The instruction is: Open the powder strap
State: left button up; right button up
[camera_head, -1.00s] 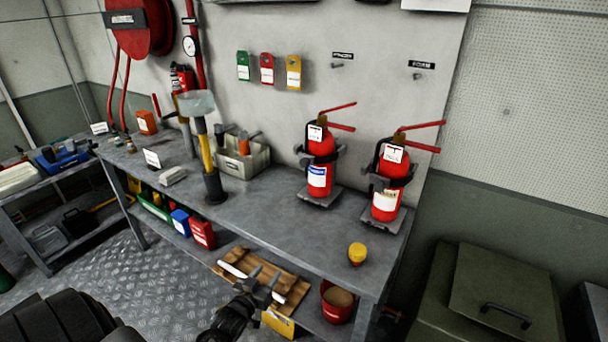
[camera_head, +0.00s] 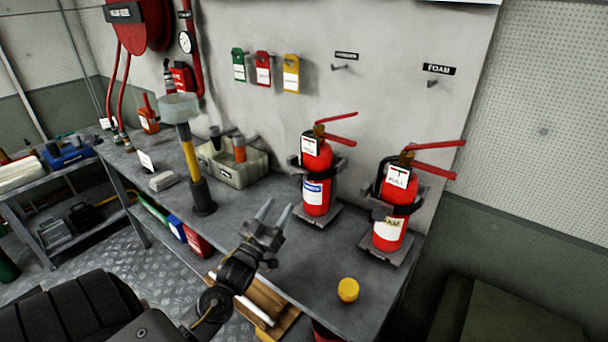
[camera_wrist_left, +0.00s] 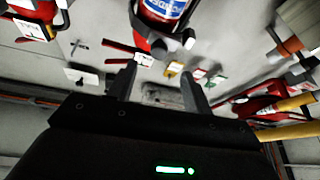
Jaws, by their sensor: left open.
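The extinguisher with the blue label (camera_head: 314,190), which I take for the powder one, stands on the bench in a small bracket. Its dark strap (camera_head: 335,165) goes around the upper body; whether it is latched is too small to tell. My left gripper (camera_head: 275,212) is open and empty, over the bench, left of and nearer than this extinguisher, not touching it. In the left wrist view the gripper's open fingers (camera_wrist_left: 157,88) point toward the wall, with the extinguisher's blue label (camera_wrist_left: 165,8) at the top. My right gripper is not seen.
A second extinguisher (camera_head: 391,220) with its own bracket stands to the right, under the FOAM sign (camera_head: 439,69). A yellow cap (camera_head: 348,290) sits near the front edge. A tool in a dark holder (camera_head: 202,197) and a grey bin (camera_head: 232,172) stand left.

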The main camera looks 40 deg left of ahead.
aim_at(294, 182)
pick_arm(q)
jog(key=p+x, duration=0.2)
jog(key=x, duration=0.7)
jog(key=shift+w+r+p, duration=0.25)
jog(key=shift+r+p, duration=0.05)
jog(key=shift+r, duration=0.05)
jog(key=shift+w+r, duration=0.1)
jog(key=shift+w, duration=0.3)
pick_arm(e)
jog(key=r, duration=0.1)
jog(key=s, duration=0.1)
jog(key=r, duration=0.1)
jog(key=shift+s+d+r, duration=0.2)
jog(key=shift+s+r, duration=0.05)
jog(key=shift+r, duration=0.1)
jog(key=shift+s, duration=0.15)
pick_arm(q)
jog(key=shift+c, duration=1.1)
grip_shut()
